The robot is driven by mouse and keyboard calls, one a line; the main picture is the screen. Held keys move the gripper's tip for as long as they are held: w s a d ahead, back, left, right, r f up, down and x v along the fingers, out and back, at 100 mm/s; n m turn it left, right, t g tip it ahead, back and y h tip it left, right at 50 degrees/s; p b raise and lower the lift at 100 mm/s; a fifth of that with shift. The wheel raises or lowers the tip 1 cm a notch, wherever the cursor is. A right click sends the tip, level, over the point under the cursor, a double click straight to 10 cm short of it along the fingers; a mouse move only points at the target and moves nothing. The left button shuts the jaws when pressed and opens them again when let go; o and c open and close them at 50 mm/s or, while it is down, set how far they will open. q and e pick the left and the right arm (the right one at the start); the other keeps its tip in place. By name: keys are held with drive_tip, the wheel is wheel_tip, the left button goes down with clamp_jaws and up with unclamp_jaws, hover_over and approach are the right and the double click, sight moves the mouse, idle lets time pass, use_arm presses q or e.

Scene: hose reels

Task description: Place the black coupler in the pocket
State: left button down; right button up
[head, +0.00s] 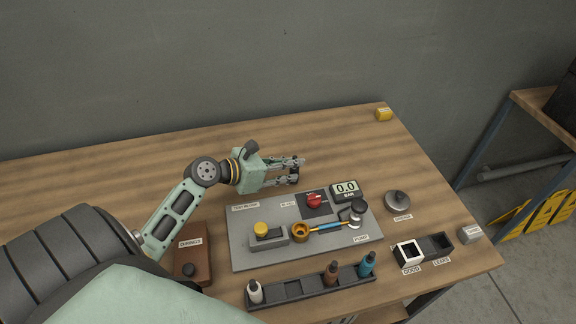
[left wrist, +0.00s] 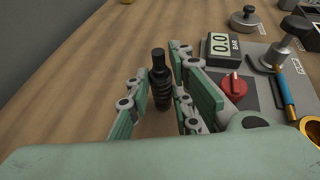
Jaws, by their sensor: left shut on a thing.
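My left gripper (head: 297,171) is above the wooden table, behind the grey test board. In the left wrist view, the black coupler (left wrist: 160,80) stands upright between the two finger pads of my left gripper (left wrist: 163,105), which is shut on it. In the head view the fingers largely hide the coupler. A dark rack (head: 314,290) at the front of the table has an empty pocket (head: 292,289) between a white-bodied coupler (head: 254,292) and a brown one (head: 331,272). A teal coupler (head: 367,264) stands at its right end. My right gripper is not in view.
The grey board (head: 245,226) carries a yellow-capped block (head: 262,232), a red valve (head: 314,200), a gauge (head: 345,190) reading 0.0 and a pump (head: 357,209). GOOD and LEAKY bins (head: 408,252) stand right. A brown box (head: 193,262) is left. The back of the table is mostly clear.

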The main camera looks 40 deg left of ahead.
use_arm(q)
drive_tip(key=shift+f, duration=0.1)
drive_tip(key=c, duration=1.6)
unclamp_jaws()
drive_tip(key=shift+o, duration=0.2)
